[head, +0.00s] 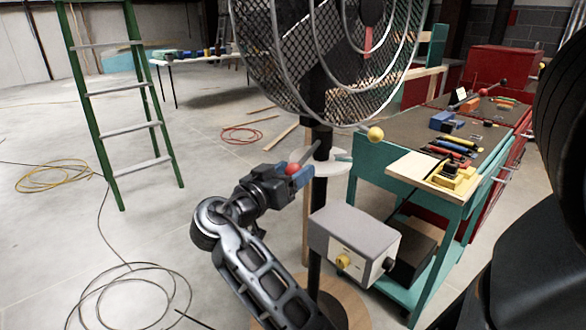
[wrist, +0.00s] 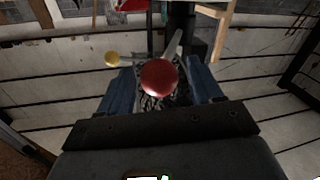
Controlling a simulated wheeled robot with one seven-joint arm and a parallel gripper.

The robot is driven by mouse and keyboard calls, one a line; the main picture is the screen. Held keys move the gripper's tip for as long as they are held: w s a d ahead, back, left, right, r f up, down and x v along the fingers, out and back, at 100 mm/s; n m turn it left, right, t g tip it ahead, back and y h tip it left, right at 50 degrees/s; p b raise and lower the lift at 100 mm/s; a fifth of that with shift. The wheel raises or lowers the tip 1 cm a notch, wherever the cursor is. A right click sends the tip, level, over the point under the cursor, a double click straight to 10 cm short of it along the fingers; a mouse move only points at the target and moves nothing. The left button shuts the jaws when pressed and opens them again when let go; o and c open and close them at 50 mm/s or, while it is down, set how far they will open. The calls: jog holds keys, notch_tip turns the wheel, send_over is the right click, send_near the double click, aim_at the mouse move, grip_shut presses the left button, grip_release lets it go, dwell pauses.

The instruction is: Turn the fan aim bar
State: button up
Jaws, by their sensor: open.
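The fan (head: 335,45) stands on a dark pole, with its mesh guard at the top of the head view. The aim bar (head: 309,153) is a thin grey rod at the pole below the guard, ending in a red ball (head: 293,169). My gripper (head: 291,176) is at this red ball. In the wrist view the red ball (wrist: 159,77) sits between my two blue fingers, which are open with space on both sides. The rod (wrist: 173,46) runs away behind the ball. A yellow ball (head: 375,133) is to the right of the pole; what it is fixed to is unclear.
A grey control box (head: 352,236) with a yellow knob (head: 343,261) is on the pole below my gripper. A teal workbench (head: 350,172) with tools stands close on the right. A green ladder (head: 124,105) and loose cables (head: 130,300) are at left. Open floor lies between.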

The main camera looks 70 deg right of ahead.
jog(key=shift+s+d, duration=0.1)
jog(key=shift+d, duration=0.25)
grip_shut()
dwell(0.4)
